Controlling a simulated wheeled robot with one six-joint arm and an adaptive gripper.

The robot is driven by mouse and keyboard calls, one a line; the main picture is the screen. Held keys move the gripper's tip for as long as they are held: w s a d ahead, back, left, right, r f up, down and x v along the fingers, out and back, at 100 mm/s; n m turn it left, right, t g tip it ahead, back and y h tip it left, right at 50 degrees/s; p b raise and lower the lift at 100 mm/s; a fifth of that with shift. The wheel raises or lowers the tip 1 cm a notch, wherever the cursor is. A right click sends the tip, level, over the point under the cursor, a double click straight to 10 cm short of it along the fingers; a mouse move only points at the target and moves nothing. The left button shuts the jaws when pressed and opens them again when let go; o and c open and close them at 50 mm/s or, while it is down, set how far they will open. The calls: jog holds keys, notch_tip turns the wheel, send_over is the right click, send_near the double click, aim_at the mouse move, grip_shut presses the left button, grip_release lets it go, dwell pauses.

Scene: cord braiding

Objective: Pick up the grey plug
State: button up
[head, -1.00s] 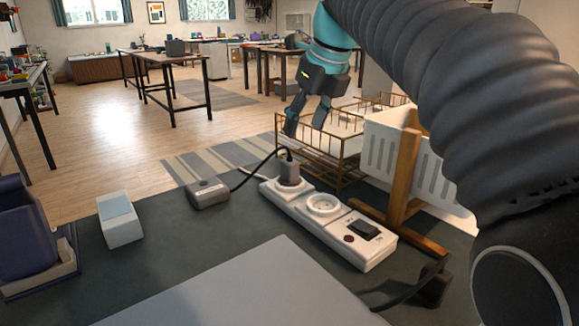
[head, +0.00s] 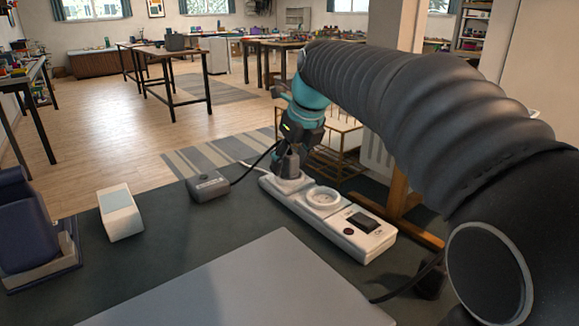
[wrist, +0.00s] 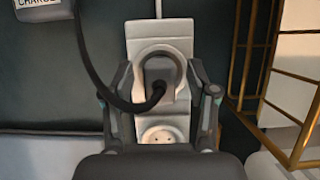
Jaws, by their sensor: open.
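The grey plug (head: 289,164) sits in the far socket of the white power strip (head: 345,238), with a black cord running left from it. In the wrist view the plug (wrist: 160,76) shows as a grey block in the round socket of the strip (wrist: 160,32). My gripper (head: 287,158) is down at the plug in the head view. In the wrist view its open fingers (wrist: 162,92) stand on either side of the plug, with a gap on both sides. The fingertips partly hide the plug in the head view.
The cord leads to a grey charger box (head: 208,186) left of the strip. A white box (head: 120,222) stands further left. A brass wire rack (head: 340,145) and a wooden stand (head: 393,200) are close on the right. The grey panel (head: 240,285) lies in front.

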jog(key=shift+f, duration=0.1)
jog(key=shift+c, duration=0.2)
grip_shut()
